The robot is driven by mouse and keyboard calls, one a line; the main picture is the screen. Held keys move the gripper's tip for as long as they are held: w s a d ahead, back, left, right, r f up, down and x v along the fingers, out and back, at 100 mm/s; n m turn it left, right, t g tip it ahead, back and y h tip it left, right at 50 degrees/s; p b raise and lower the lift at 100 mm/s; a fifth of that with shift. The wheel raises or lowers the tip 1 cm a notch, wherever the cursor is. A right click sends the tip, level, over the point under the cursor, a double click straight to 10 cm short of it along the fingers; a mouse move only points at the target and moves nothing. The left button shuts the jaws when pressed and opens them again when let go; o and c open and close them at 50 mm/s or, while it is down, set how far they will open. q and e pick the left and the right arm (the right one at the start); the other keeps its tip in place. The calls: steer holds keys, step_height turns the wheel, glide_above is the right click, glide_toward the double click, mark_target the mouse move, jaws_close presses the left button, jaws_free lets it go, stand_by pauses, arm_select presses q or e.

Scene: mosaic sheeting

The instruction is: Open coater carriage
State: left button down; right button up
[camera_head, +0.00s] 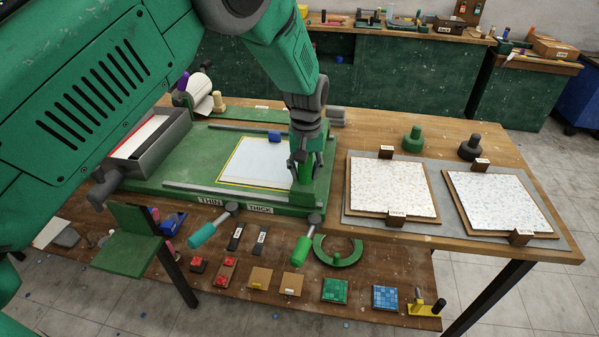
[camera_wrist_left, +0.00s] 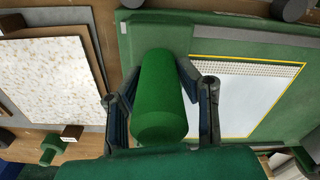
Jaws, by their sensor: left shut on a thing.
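The coater (camera_head: 150,185) is a green bed with grey rails on the wooden table, with THIN and THICK labels on its front edge. A white sheet (camera_head: 262,160) with a yellow outline lies on it; it also shows in the left wrist view (camera_wrist_left: 232,95). A grey box-like part (camera_head: 150,140) sits at the coater's left end; I cannot tell if it is the carriage. My left gripper (camera_head: 305,168) is shut on a green cylindrical handle (camera_wrist_left: 160,95) at the coater's right end. The handle stands between both fingers. My right gripper is not in view.
Two speckled mosaic sheets (camera_head: 390,187) (camera_head: 497,202) lie on boards at the right. A green knob (camera_head: 413,138) and a black knob (camera_head: 470,148) stand behind them. A teal lever (camera_head: 203,233) and a green lever (camera_head: 302,250) stick out in front. The lower shelf holds several small parts.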

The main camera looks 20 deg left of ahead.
arm_select(q)
steer(key=shift+s+d+f, duration=0.35)
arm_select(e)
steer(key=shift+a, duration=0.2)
arm_select(q)
steer(key=c, duration=1.2)
jaws_free()
steer(key=shift+w+d+r, duration=0.2)
steer(key=shift+d+r, duration=0.05)
steer(key=shift+r, duration=0.3)
steer(key=r, duration=1)
steer(key=shift+w+a+r, duration=0.1)
steer(key=shift+a+r, duration=0.05)
steer(key=shift+a, duration=0.1)
steer(key=shift+d+r, duration=0.35)
steer(key=shift+r, duration=0.05)
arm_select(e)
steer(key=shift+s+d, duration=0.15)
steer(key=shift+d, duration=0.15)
arm_select(q)
steer(key=shift+a, duration=0.15)
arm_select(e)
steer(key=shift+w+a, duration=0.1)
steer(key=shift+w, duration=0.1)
